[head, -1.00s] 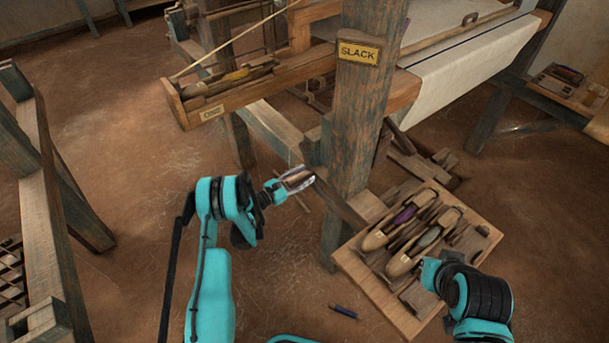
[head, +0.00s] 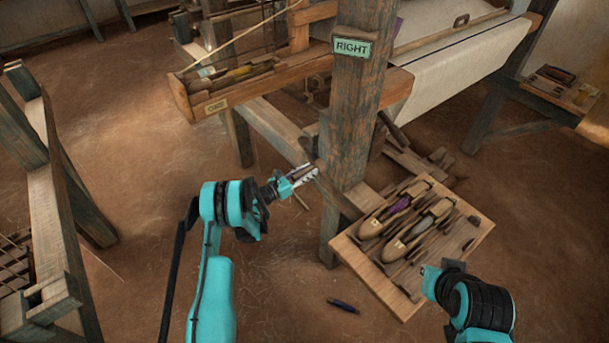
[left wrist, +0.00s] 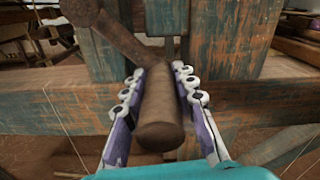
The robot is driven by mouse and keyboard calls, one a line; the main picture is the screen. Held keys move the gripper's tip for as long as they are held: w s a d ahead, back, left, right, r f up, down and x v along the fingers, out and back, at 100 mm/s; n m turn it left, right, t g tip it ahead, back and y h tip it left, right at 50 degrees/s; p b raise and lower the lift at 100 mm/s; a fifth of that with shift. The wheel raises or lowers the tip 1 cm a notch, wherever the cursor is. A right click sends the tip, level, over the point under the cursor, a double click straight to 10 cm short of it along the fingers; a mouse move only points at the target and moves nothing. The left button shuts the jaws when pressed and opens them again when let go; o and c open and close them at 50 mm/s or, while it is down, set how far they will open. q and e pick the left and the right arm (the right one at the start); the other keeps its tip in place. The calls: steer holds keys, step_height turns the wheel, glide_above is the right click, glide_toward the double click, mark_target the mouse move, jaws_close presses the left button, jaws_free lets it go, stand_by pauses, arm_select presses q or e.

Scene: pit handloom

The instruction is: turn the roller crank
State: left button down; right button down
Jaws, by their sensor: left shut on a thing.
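The roller crank shows in the left wrist view as a brown round handle (left wrist: 160,118) with a crank arm (left wrist: 118,38) running up and left to a round hub. My left gripper (head: 303,178) is beside the loom post in the head view. In the left wrist view its fingers (left wrist: 158,85) lie on both sides of the handle, shut on it. In the head view the gripper hides most of the handle. A green sign (head: 353,47) on the post reads "RIGHT". My right gripper (head: 430,273) is near the shuttle tray, its fingers too unclear to judge.
The thick loom post (head: 350,125) stands just right of my left gripper. A wooden tray (head: 397,303) with shuttles is at lower right. A dark pen-like object (head: 344,305) lies on the floor. A wooden frame (head: 60,200) stands at left, with open floor between.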

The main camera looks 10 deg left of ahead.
mark_target(291, 180)
arm_select(q)
steer(key=shift+d+r, duration=0.3)
steer(key=shift+r, duration=0.05)
steer(key=c, duration=1.6)
jaws_free()
steer(key=o, duration=0.4)
steer(key=shift+d+r, duration=0.1)
steer(key=shift+d, duration=0.05)
steer(key=shift+s+a, duration=0.15)
steer(key=shift+a, duration=0.05)
steer(key=v, duration=0.7)
